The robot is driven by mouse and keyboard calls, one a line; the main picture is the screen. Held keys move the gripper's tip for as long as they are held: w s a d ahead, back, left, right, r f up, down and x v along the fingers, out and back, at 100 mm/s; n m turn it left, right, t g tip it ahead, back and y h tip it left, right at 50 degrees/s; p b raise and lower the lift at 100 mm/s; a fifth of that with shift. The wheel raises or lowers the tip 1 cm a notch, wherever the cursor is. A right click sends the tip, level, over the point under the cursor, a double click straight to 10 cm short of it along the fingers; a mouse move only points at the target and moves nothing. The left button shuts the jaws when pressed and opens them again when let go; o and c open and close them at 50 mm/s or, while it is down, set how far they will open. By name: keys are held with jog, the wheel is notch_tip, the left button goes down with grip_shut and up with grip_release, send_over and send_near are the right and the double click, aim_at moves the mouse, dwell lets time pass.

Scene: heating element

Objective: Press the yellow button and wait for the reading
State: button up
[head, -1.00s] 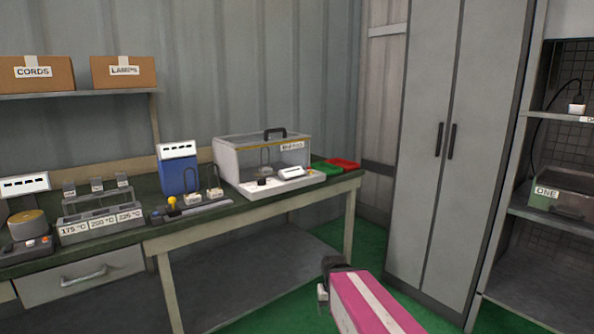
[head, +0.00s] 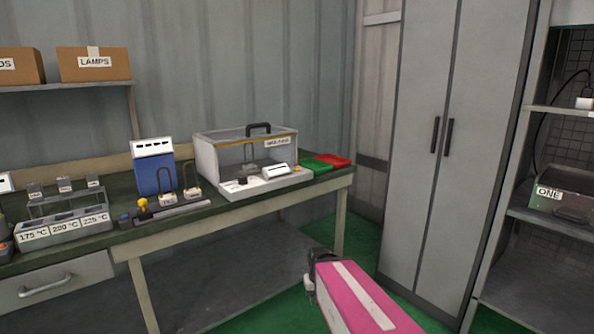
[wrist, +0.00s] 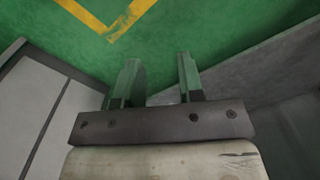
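A clear-walled test box (head: 246,155) with a black top handle stands on the bench. Its white base carries a small white display (head: 276,170), a dark knob and a small yellow-orange button (head: 296,168) at the right front corner. A separate yellow knob (head: 142,204) stands on a dark strip to the left, in front of a blue meter (head: 154,170). Display text is too small to read. My gripper (head: 309,287) is low in front of the bench, well away from both yellow parts. In the wrist view, its two fingers (wrist: 159,77) are apart with nothing between them.
Red (head: 333,160) and green (head: 315,166) trays lie right of the box. A temperature-marked rack (head: 65,228) stands on the bench's left. A tall grey cabinet (head: 418,150) and shelves are to the right. Green floor lies below my gripper.

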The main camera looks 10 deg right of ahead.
grip_shut()
dwell(1.4)
